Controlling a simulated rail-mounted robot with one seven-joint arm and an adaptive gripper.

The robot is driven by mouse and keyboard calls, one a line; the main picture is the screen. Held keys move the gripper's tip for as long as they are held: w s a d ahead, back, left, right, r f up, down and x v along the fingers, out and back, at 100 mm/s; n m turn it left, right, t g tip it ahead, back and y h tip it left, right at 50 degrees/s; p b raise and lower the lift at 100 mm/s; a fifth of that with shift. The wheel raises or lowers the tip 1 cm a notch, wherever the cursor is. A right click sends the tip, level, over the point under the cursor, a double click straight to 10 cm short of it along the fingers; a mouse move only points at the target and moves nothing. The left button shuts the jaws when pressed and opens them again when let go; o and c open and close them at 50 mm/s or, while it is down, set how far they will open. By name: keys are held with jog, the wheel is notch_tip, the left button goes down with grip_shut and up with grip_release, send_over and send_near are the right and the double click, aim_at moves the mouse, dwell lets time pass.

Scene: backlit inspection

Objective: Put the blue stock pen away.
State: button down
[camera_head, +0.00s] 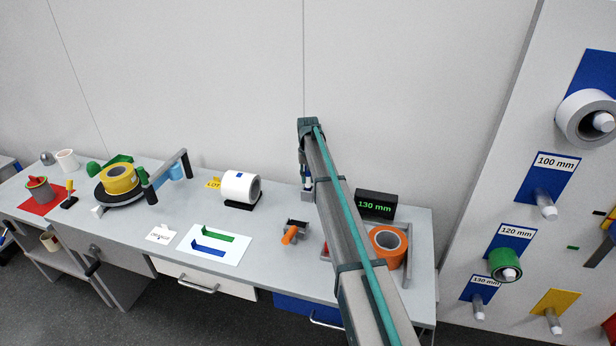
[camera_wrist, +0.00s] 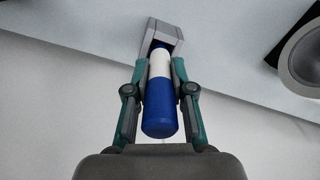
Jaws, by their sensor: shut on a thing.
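The blue stock pen (camera_wrist: 160,115) is a cylinder with blue ends and a white band. My gripper (camera_wrist: 160,72) is shut on it, one finger on each side of the band. The pen's far end meets a small grey block (camera_wrist: 160,32), at its dark opening; I cannot tell how deep it sits. In the head view, the grey block (camera_head: 307,196) stands on the bench near the back wall. My gripper (camera_head: 304,178) is just above it there, and my arm hides much of the gripper and pen.
A white roll (camera_head: 238,186) lies on a black stand left of the block. A 130 mm display (camera_head: 375,205) and an orange roll (camera_head: 389,242) are to the right. An orange-handled thing (camera_head: 290,234) is in front. A white sheet (camera_head: 213,244) lies front left.

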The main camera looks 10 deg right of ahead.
jog(key=shift+f+b, duration=0.35)
jog(key=shift+f, duration=0.7)
jog(key=c, duration=0.9)
grip_release()
notch_tip(320, 180, up, 12)
